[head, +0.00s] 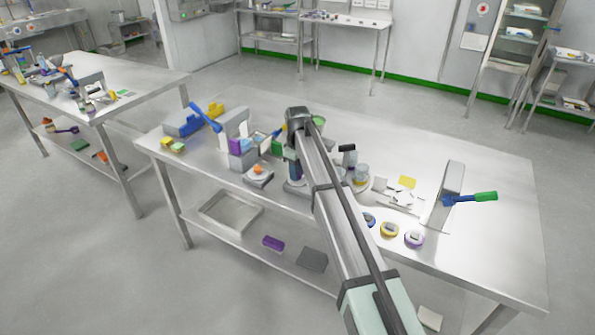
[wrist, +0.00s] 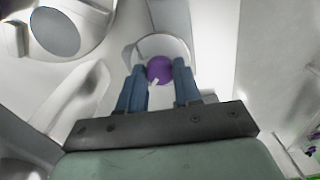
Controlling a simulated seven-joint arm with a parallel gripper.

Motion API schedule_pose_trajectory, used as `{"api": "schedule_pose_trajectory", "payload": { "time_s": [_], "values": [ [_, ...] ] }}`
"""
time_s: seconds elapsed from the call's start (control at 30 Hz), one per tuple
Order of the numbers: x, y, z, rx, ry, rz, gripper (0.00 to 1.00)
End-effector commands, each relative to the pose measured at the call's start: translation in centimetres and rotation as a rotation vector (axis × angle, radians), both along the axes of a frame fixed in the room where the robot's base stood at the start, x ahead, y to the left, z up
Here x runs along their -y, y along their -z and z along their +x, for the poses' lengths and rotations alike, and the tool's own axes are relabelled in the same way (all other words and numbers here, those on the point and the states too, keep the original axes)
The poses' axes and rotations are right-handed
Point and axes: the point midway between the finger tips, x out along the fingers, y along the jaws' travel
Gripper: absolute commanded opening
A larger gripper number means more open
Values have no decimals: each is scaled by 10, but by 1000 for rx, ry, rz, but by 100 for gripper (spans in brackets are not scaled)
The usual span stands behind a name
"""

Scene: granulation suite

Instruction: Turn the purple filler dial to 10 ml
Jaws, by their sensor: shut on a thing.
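The purple dial (wrist: 160,69) shows in the wrist view as a round knob in front of a pale round collar (wrist: 163,45). A small white mark shows at its lower edge; no scale numbers are legible. My gripper (wrist: 159,76) has its two blue fingers on either side of the dial, shut on it. In the head view my arm reaches over the middle of the steel table, and I cannot make out the dial or my fingertips there.
On the steel table (head: 490,267), a white stand with a purple block (head: 235,147) and a small scale (head: 259,177) are left of my arm. Several round discs (head: 389,230) and a grey press with a green-ended lever (head: 484,196) are to the right. Bare tabletop lies at the far right.

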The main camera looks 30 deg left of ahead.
Motion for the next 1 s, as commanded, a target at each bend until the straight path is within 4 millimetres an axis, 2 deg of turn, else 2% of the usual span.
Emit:
{"api": "schedule_pose_trajectory", "payload": {
  "time_s": [0.3, 0.77, 0.8, 1.0],
  "values": [
    [-2, -2, 1, 3, -85, 6, 3],
    [-2, -2, 1, 3, -94, 6, 3],
    [-2, -2, 1, 3, -94, 6, 37],
    [-1, -1, 1, 2, -93, 4, 56]
  ]
}}
